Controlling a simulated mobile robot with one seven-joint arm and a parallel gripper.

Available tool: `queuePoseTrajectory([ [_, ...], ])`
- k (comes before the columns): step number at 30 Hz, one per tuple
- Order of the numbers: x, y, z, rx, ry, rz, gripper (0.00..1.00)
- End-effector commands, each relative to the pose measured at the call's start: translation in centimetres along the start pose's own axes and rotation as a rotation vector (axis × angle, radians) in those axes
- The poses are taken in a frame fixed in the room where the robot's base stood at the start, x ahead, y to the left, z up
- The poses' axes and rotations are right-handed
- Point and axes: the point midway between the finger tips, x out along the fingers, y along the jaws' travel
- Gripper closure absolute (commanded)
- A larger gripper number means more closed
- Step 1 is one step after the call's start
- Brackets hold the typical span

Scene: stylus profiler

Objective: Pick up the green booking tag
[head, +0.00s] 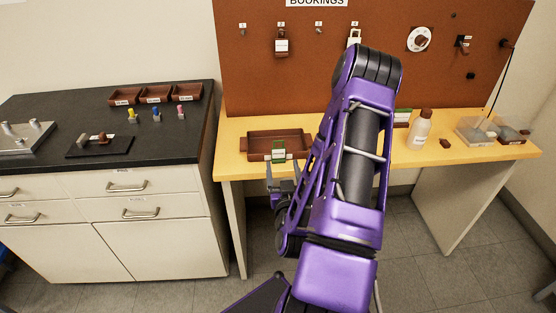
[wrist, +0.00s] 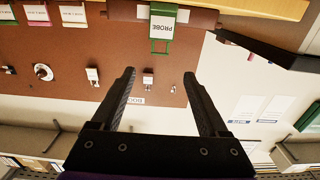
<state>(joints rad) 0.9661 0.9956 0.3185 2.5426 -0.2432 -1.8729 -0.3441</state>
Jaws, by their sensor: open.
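The green booking tag (head: 279,151) has a green frame and a white label; it is at the front side of the brown tray (head: 262,135) on the yellow bench. In the wrist view, which looks upside down, the green tag (wrist: 161,45) shows at the top with its label reading PROBE. My gripper (head: 283,172) is open and empty, just in front of and below the tag in the head view. In the wrist view the gripper's fingertips (wrist: 159,73) are apart, with the tag beyond them and no contact visible.
A white bottle (head: 420,128) stands to the right. Several label cards show in the wrist view, including a pink one (wrist: 38,14). A black counter (head: 185,130) is to the left. My arm hides the bench's middle.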

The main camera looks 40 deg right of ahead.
Motion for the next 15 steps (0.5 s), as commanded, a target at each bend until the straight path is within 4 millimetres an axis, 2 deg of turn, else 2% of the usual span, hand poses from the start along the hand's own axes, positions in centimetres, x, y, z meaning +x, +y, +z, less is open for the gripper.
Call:
queuePoseTrajectory([
  [1,0.5,0.1,0.6,-0.002,0.005,0.003,0.22],
  [13,2.6,0.1,0.6,-0.004,0.004,0.001,0.22],
  [15,4.4,0.1,-0.1,-0.001,0.002,0.002,0.22],
])
